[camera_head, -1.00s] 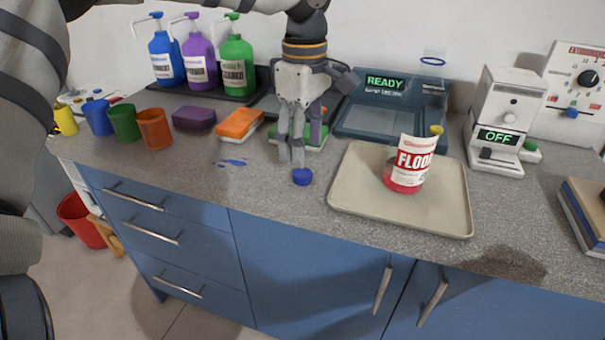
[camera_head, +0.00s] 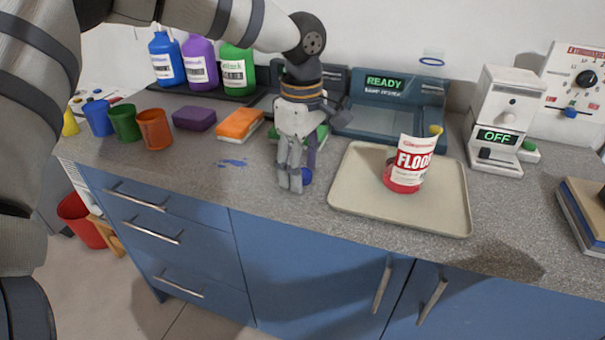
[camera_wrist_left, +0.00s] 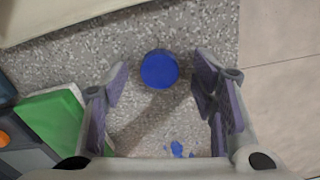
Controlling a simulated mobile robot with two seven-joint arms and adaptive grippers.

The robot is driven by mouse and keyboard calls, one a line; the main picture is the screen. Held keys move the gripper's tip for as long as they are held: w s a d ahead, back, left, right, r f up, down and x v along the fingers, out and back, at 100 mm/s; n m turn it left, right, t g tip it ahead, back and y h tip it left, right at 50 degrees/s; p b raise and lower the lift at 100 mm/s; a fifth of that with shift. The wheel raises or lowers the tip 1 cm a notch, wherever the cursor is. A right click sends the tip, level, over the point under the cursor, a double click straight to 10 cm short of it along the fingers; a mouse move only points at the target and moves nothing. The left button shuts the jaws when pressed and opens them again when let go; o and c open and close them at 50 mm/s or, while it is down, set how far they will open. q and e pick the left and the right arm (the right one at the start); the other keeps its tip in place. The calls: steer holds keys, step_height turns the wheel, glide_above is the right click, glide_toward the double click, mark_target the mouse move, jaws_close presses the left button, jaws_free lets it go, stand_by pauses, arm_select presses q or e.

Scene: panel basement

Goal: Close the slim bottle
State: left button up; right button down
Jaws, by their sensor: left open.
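The slim bottle (camera_head: 405,172) stands on a beige tray, with a white and red FLOOR label and red contents low down. Its clear upper part is hard to make out; a blue ring (camera_head: 433,61) shows above it, seemingly at its neck. A blue round cap (camera_head: 307,177) lies on the counter left of the tray, partly hidden by my left gripper (camera_head: 290,188). In the left wrist view the cap (camera_wrist_left: 159,69) lies between the fingertips of my open left gripper (camera_wrist_left: 161,80), with a gap on both sides. My right gripper is not in view.
The tray (camera_head: 345,205) is right of my left gripper. A green-and-white sponge (camera_wrist_left: 55,125) is close behind it. An orange sponge (camera_head: 240,124), a purple sponge (camera_head: 194,118) and cups stand left. Blue spots (camera_head: 233,162) mark the counter. The READY device (camera_head: 385,115) stands behind.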

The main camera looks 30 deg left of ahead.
arm_select(q)
steer(key=shift+c, duration=0.6)
steer(key=c, duration=0.7)
